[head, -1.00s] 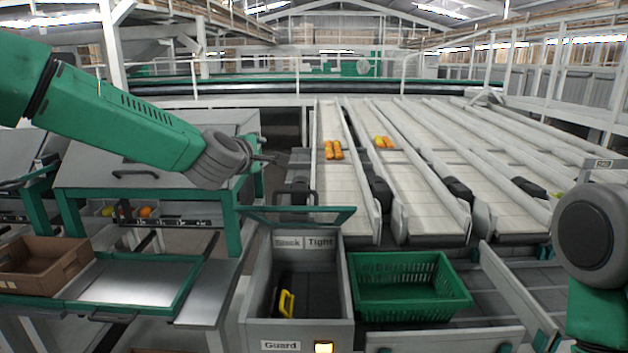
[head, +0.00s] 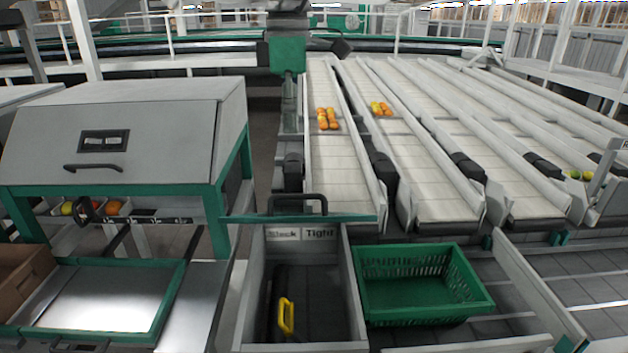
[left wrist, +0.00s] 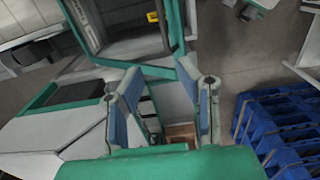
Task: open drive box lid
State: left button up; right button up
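The drive box (head: 246,300) is a grey open-topped bin with "Slack" and "Tight" labels at its back and a yellow-handled lever (head: 286,316) inside. Its green-edged lid (head: 345,218) is raised at the back and seen nearly edge-on in the head view, with a black handle (head: 298,196) above it. My right gripper is not in view.
A green crate (head: 420,308) stands right of the box. Conveyor lanes (head: 335,165) with orange fruit run behind. A grey hooded bench (head: 120,125) with a metal tray (head: 105,300) is at left. Blue pallets (left wrist: 275,125) show in the left wrist view.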

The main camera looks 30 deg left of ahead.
pick_arm(q)
jog(key=b, duration=0.1)
send_over(301, 195)
jog(key=f, duration=0.6)
jog(key=shift+d+f, duration=0.2)
jog(key=shift+f, duration=0.2)
jog(key=f, duration=0.2)
jog(key=a+f, duration=0.1)
jog(key=f, duration=0.3)
jog(key=shift+a+b, duration=0.35)
jog(key=shift+b, duration=0.05)
jog(key=shift+a+f, duration=0.2)
jog(key=shift+f, duration=0.2)
jog(key=shift+d, duration=0.85)
grip_shut()
jog(key=shift+a, duration=0.45)
grip_release()
jog(key=shift+a, duration=0.25)
jog(key=shift+d, duration=0.4)
jog(key=shift+d+r, duration=0.1)
jog(key=shift+r, duration=0.3)
notch_tip(301, 195, up, 11)
jog(key=shift+a, duration=0.2)
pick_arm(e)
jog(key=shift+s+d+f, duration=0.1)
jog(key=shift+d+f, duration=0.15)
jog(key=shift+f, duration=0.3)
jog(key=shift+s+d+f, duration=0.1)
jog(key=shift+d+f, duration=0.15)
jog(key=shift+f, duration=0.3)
